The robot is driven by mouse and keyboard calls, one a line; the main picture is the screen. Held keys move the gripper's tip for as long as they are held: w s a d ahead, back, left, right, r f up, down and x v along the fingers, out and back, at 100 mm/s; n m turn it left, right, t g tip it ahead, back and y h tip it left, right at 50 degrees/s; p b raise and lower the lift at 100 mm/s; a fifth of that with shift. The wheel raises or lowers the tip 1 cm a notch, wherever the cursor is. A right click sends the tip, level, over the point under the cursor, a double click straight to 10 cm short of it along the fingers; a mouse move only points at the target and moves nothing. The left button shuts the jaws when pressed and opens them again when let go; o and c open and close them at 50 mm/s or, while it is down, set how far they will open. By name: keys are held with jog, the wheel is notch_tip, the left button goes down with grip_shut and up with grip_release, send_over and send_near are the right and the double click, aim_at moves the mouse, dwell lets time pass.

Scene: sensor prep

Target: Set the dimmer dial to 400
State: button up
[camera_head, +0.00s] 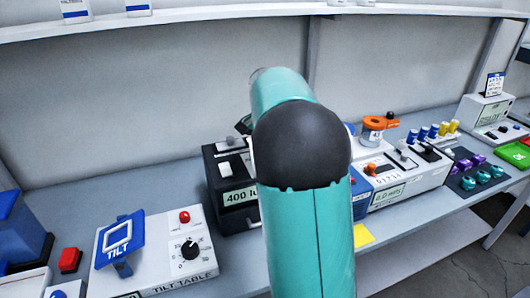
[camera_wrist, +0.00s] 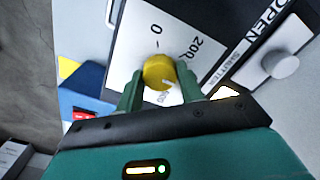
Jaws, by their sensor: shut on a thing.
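The dimmer dial is a yellow knob (camera_wrist: 158,72) on a white scale plate (camera_wrist: 140,40) in the wrist view. The plate shows 0 and 200, and another number by the fingers that is partly covered. A white mark on the knob points down toward that number. My gripper (camera_wrist: 160,82) is shut on the knob, one green finger on each side. My teal arm hides the dial and my gripper there.
Beside the dial is a grey shutter knob (camera_wrist: 280,63) near the word OPEN. A tilt table box (camera_head: 150,262) stands left on the bench, with a red button box (camera_head: 70,260) by it. A white instrument (camera_head: 400,180) and colored parts stand right. A shelf (camera_head: 200,14) runs above.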

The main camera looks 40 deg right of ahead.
dwell(0.4)
jog(key=o, duration=1)
jog(key=shift+r, duration=0.15)
notch_tip(320, 180, up, 14)
jog(key=shift+f, duration=0.2)
jog(key=s+a+f+n+t, duration=0.1)
jog(key=s+a+n+t, duration=0.15)
jog(key=s+a, duration=0.45)
jog(key=s+a+f+n+t, duration=0.1)
jog(key=s+a+n, duration=0.3)
jog(key=a, duration=0.5)
jog(key=s+a+f+n, duration=0.2)
jog(key=s+a+f, duration=0.1)
jog(key=s, duration=0.1)
jog(key=s+a+f+n+t, duration=0.1)
jog(key=s+a+f+n, duration=0.1)
jog(key=s+f, duration=0.1)
jog(key=s+a+f+n+t, duration=0.1)
jog(key=s+a+f+n, duration=0.1)
jog(key=s, duration=0.3)
jog(key=shift+a+f+n, duration=0.35)
jog(key=shift+a+f, duration=0.35)
jog(key=shift+a, duration=0.15)
